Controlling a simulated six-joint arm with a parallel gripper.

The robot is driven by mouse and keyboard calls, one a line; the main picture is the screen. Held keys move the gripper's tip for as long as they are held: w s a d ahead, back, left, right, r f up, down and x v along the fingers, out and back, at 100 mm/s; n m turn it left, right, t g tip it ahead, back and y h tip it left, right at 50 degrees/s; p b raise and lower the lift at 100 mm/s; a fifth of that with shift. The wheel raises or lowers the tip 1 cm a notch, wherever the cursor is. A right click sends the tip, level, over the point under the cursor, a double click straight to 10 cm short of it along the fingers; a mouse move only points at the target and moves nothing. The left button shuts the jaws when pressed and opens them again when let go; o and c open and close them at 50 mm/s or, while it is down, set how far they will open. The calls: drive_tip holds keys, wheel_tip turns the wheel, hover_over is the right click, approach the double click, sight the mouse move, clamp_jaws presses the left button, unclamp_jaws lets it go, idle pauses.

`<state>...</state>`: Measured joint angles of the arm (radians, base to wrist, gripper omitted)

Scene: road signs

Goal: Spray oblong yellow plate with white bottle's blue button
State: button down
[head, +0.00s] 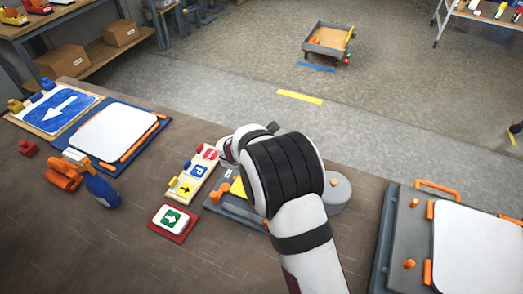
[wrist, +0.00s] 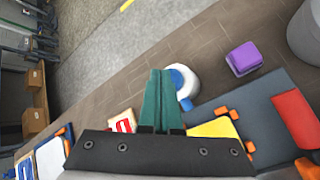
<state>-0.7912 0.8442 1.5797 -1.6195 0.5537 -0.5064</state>
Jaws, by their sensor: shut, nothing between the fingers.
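In the wrist view, my gripper (wrist: 160,74) has its two green fingers closed together and empty. A white bottle (wrist: 191,82) with blue on it stands just right of the fingertips, partly hidden by them. I cannot tell whether they touch. The yellow plate (wrist: 214,129) lies on a dark blue-grey board (wrist: 262,112), its lower part hidden by my gripper's body. In the head view, only a piece of the yellow plate (head: 237,188) shows beside my arm. The fingers and the white bottle cannot be made out there.
Orange clamps (wrist: 227,112) and a red piece (wrist: 295,117) are on the board. A purple block (wrist: 244,58) and a grey round container (head: 337,191) stand nearby.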

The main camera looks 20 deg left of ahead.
drive_tip(key=shift+f, duration=0.35)
idle(0.4)
drive_tip(key=shift+r, duration=0.8)
wheel_tip(320, 180, up, 6)
idle(2.4)
wheel_tip(320, 180, down, 6)
idle(0.8)
idle(1.8)
